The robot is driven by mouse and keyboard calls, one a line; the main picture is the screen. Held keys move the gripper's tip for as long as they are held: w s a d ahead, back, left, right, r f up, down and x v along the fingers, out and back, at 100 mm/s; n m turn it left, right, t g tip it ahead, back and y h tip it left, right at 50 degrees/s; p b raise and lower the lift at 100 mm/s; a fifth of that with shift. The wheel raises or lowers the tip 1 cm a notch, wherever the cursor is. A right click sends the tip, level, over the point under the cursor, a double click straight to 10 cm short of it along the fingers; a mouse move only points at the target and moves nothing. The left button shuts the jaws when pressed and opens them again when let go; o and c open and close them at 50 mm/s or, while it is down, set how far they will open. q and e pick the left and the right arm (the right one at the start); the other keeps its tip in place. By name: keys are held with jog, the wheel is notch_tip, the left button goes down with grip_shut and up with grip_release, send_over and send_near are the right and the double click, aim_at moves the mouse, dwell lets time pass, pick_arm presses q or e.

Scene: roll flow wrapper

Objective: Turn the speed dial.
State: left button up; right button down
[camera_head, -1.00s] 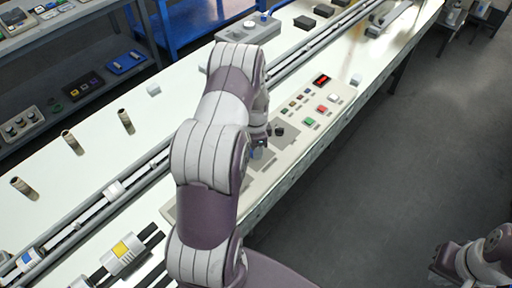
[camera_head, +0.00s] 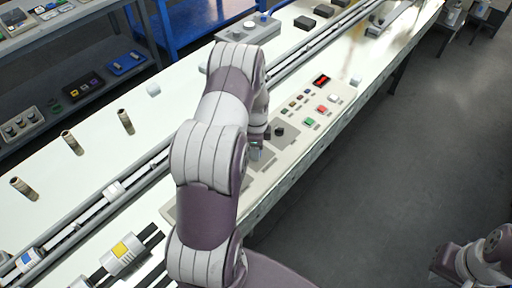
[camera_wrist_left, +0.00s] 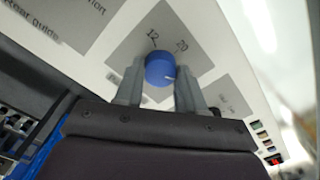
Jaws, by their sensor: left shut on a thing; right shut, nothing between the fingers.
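A blue round dial (camera_wrist_left: 159,68) with a white pointer mark sits on a grey square of the panel in the left wrist view. The numbers 12 and 20 are printed beyond it; its name label is not readable. My left gripper (camera_wrist_left: 158,84) is shut on the dial, one grey finger on each side. The white mark points to the right. In the head view my left gripper (camera_head: 256,151) is at the panel, partly behind my own arm, and the dial is hidden. My right gripper (camera_head: 438,271) is shut and empty at the lower right, away from the panel.
The control panel (camera_head: 301,133) carries a black knob (camera_head: 279,131), a green button (camera_head: 309,122), a red button (camera_head: 322,109) and a red display (camera_head: 321,80). A rail (camera_head: 150,168) runs along the white table.

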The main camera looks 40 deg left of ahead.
pick_arm(q)
jog(key=shift+w+a+r, duration=0.1)
jog(key=o, duration=1)
jog(key=shift+o, duration=0.2)
jog(key=shift+r, duration=0.2)
notch_tip(320, 180, up, 12)
jog(key=b, duration=0.1)
jog(key=shift+r+b, duration=0.15)
jog(key=shift+b, duration=0.2)
